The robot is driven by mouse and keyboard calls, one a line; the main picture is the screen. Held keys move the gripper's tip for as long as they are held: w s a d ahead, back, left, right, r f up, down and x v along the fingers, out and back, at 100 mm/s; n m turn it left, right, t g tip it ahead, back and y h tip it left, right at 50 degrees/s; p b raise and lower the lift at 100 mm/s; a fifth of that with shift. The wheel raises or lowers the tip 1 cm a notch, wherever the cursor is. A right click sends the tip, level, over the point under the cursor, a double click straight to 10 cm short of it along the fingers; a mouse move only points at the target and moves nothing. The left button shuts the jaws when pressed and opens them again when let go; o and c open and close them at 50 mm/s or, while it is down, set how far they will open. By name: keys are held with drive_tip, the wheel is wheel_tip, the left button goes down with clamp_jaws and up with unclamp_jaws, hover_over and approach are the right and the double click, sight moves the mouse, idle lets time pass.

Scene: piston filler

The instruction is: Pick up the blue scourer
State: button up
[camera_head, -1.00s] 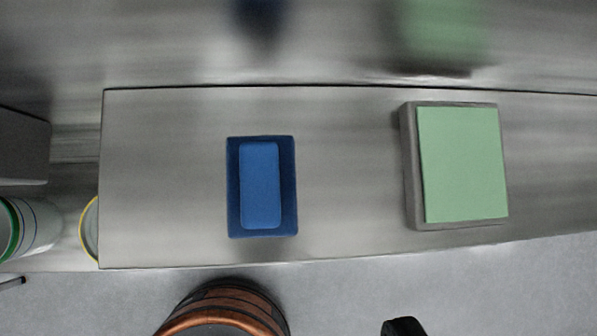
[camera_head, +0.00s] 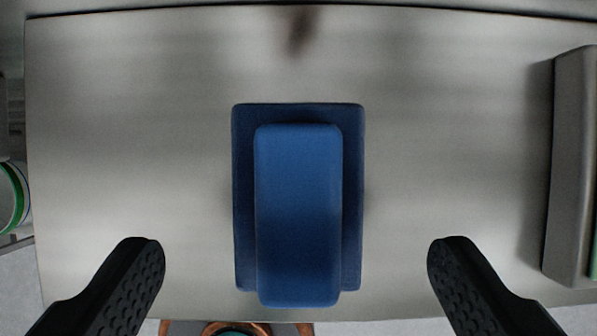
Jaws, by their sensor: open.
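The blue scourer (camera_head: 298,215) is a rounded bright blue block. It lies on a flat, darker blue rectangular base (camera_head: 245,200) on the metal shelf, near the middle of the view. My gripper (camera_head: 296,245) is open and empty. One black finger shows at the lower left and the other at the lower right, with the scourer between them in the picture. Neither finger touches it. There is a clear gap on both sides. How high the fingers are above the shelf cannot be told exactly.
The metal shelf (camera_head: 130,150) is bare on both sides of the scourer. A grey block (camera_head: 572,170) with a green edge stands at the right. A white container with a green rim (camera_head: 14,197) shows at the left edge. A brown round object (camera_head: 235,328) is below the shelf's front edge.

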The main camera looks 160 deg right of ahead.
sight(300, 237)
drive_tip(key=shift+x, duration=2.3)
drive_tip(key=shift+w, duration=0.2)
drive_tip(key=c, duration=1.1)
drive_tip(key=shift+r, duration=0.15)
drive_tip(key=shift+s+r, duration=0.15)
drive_tip(key=shift+r, duration=0.2)
wheel_tip(300, 237, up, 5)
drive_tip(key=shift+r, duration=0.1)
drive_tip(key=shift+s+r, duration=0.15)
drive_tip(key=shift+r, duration=0.35)
drive_tip(key=s+d, duration=0.2)
drive_tip(key=s, duration=0.4)
drive_tip(key=s+d, duration=0.2)
drive_tip(key=s, duration=0.4)
drive_tip(key=s+d, duration=0.2)
drive_tip(key=s, duration=0.4)
drive_tip(key=shift+s, duration=0.2)
